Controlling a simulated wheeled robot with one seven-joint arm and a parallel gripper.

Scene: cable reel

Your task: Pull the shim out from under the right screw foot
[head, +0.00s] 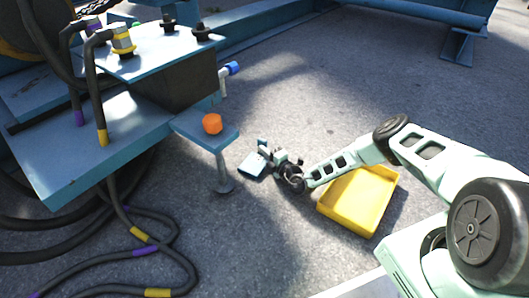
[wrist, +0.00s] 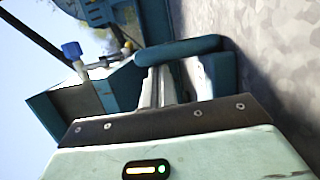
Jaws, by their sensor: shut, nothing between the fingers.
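The right screw foot (head: 222,182) stands on the asphalt below the blue bracket with the orange cap (head: 212,124). A flat teal piece, apparently the shim (head: 253,163), shows to the right of the foot, with a visible gap between them. My gripper (head: 277,158) is just right of this piece, low over the ground. In the wrist view my gripper (wrist: 176,88) has its fingers shut with nothing held. A teal bar (wrist: 180,50) crosses just beyond the fingers; I cannot tell whether they touch it. The exact fingertip contact is hidden in the head view.
A yellow tray (head: 345,221) sits on the ground under my forearm. A blue-handled valve (head: 231,69) sticks out of the machine above the bracket. Black hoses (head: 140,235) with coloured bands lie at the lower left. Asphalt behind the gripper is clear.

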